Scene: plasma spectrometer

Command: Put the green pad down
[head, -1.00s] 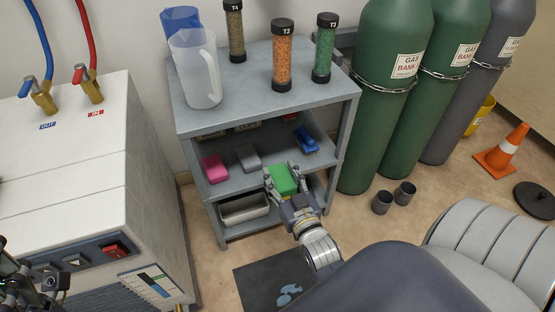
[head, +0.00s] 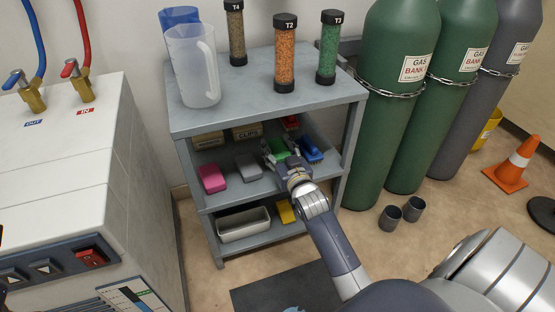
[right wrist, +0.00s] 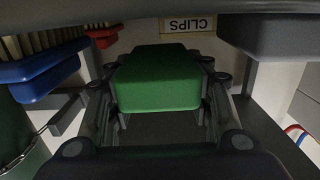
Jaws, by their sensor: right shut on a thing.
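The green pad (head: 280,149) is between the fingers of my right gripper (head: 282,154), over the middle shelf (head: 232,195) of the grey rack. My right gripper is shut on it, with a finger on each side in the right wrist view, where the pad (right wrist: 158,78) fills the middle. The pad lies between a grey pad (head: 248,167) on its left and a blue brush (head: 311,150) on its right. I cannot tell whether its underside touches the shelf. My left gripper is not in view.
A pink pad (head: 212,178) sits further left. A CLIPS box (head: 246,131) and a red item (head: 290,123) stand behind. The rack's top (head: 240,97) is close above, carrying a jug (head: 194,66) and tubes.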

